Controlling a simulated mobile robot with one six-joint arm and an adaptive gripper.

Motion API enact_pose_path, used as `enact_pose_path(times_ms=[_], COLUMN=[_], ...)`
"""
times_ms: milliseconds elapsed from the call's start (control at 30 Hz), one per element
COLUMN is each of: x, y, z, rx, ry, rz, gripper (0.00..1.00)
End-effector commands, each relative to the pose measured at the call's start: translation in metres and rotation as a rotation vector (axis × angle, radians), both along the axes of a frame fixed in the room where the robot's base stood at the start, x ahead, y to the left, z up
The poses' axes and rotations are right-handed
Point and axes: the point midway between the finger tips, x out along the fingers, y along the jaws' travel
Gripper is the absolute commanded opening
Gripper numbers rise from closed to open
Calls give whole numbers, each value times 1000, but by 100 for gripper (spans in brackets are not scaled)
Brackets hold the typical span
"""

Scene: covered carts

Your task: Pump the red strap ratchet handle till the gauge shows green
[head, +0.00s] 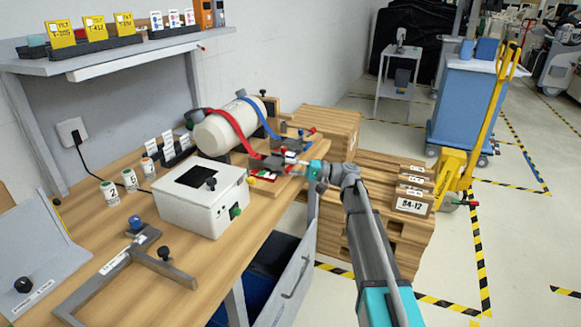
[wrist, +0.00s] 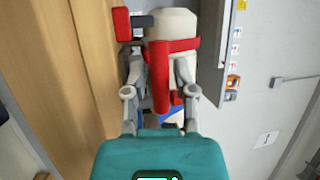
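A cream cylinder (head: 222,130) lies on the bench with a red strap (head: 232,122) and a blue strap (head: 262,118) around it. The red strap's ratchet (head: 268,163) sits at the cylinder's near right side. A small coloured gauge strip (head: 263,176) is beside it; its reading is too small to tell. In the wrist view, the red handle (wrist: 159,78) stands between the fingers of my gripper (wrist: 159,72), with visible gaps on both sides. The gripper looks open around it. In the head view my gripper (head: 298,163) is at the ratchet, its fingertips partly hidden.
A white box (head: 203,200) with a dark top window stands in front of the cylinder. Numbered jars (head: 110,193) and a metal L-shaped frame (head: 120,268) are on the bench. Stacked pallets (head: 375,215) stand right of the bench, with a yellow pallet jack (head: 478,125) beyond.

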Motion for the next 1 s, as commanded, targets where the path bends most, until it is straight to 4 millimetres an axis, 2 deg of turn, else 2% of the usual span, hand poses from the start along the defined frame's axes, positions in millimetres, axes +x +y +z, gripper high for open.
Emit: enact_pose_path(times_ms=[100,300,733,1000], x=[0,0,-1,-5], y=[0,0,3,18], z=[0,0,1,9], rx=[0,0,-5,-44], ry=[0,0,2,16], rz=[0,1,4,24], gripper=[33,0,0,0])
